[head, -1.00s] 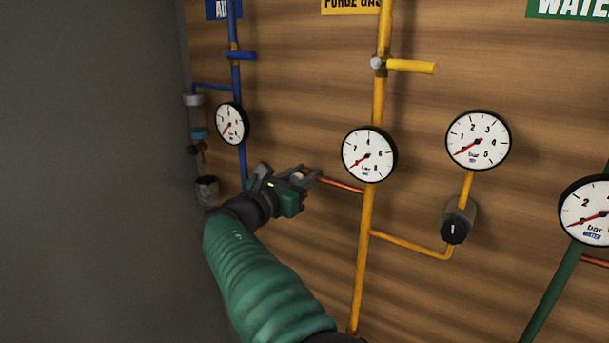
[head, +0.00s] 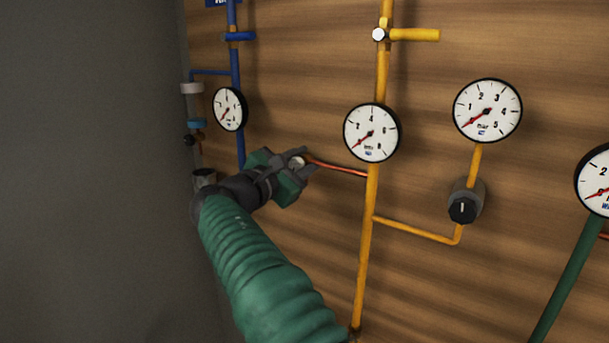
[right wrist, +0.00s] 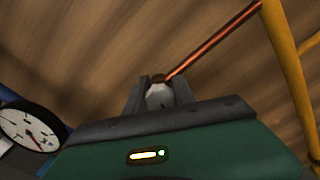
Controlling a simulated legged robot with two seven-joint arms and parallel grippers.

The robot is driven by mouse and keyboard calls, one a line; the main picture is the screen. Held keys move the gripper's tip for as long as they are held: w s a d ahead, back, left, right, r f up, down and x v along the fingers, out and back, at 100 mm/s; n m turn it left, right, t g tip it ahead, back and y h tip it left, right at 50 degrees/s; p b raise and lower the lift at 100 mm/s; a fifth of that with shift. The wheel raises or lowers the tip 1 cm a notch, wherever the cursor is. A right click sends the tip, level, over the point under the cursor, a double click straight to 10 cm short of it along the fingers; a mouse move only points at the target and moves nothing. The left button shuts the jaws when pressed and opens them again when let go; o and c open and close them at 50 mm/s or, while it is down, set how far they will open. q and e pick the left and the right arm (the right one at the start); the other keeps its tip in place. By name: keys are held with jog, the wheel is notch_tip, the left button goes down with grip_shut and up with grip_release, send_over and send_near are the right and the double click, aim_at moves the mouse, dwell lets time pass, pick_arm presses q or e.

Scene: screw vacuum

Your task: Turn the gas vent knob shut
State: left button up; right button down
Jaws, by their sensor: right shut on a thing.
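The gas vent knob (head: 298,161) is a small pale knob at the left end of a thin copper pipe, which branches off the yellow purge gas pipe (head: 367,225). My right gripper (head: 300,163), green and dark grey, is shut on this knob. In the right wrist view the whitish knob (right wrist: 159,95) sits between the two grey fingers, with the copper pipe (right wrist: 215,42) running up right from it. The fingers hide its sides, so its exact angle cannot be read. My left gripper is not in view.
A gauge (head: 371,132) on the yellow pipe is close right of the gripper. A second gauge (head: 487,110) stands above a black regulator knob (head: 463,209). The blue pipe (head: 236,70) with its gauge (head: 228,109) is at left, beside a grey wall (head: 90,170).

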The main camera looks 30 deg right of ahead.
jog(key=m+b, duration=0.1)
jog(key=m, duration=0.1)
jog(key=m+b, duration=0.3)
jog(key=b, duration=0.1)
jog(key=shift+f+m, duration=0.3)
jog(key=shift+m, duration=0.1)
jog(key=shift+m+b, duration=0.8)
jog(key=shift+b, duration=0.05)
jog(key=m+b, duration=0.2)
jog(key=m, duration=0.1)
jog(key=shift+m, duration=0.3)
jog(key=shift+f+m+b, duration=0.15)
jog(key=shift+m+b, duration=0.95)
jog(key=shift+m, duration=0.9)
jog(key=c, duration=1.1)
grip_release()
jog(key=shift+o, duration=0.2)
jog(key=shift+a, duration=0.1)
jog(key=shift+r, duration=0.2)
